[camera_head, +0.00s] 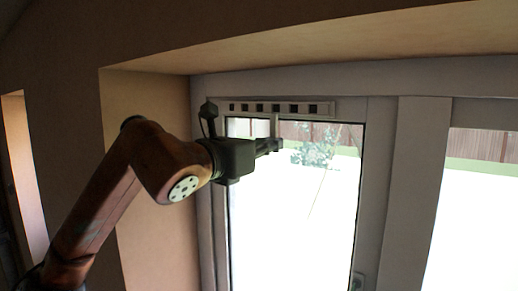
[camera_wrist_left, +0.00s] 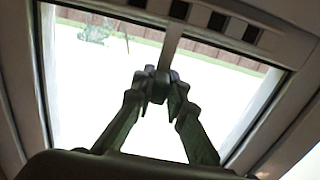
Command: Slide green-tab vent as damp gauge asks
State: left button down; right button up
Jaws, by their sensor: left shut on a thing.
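The vent (camera_head: 322,109) is a pale strip with a row of dark slots along the top of the window frame. It also shows at the top of the wrist view (camera_wrist_left: 234,27). A thin tab (camera_head: 275,126) hangs down from it, seen in the wrist view as a pale stem (camera_wrist_left: 173,40). Its green colour is not clear in this light. My left gripper (camera_head: 277,145) is at the tab's lower end. No damp gauge is distinguishable. My right gripper is not in view.
The window pane (camera_head: 290,220) is bright, with a fence and shrub outside. A window handle (camera_head: 357,282) is low on the frame. The plaster reveal (camera_head: 150,95) stands left of the window, close behind my left arm. A second pane (camera_head: 480,220) is at the right.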

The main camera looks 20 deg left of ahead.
pick_arm(q)
jog(key=shift+d, duration=0.1)
jog(key=c, duration=1.9)
grip_release()
jog(key=shift+d, duration=0.15)
jog(key=shift+c, duration=0.2)
jog(key=v, duration=1.2)
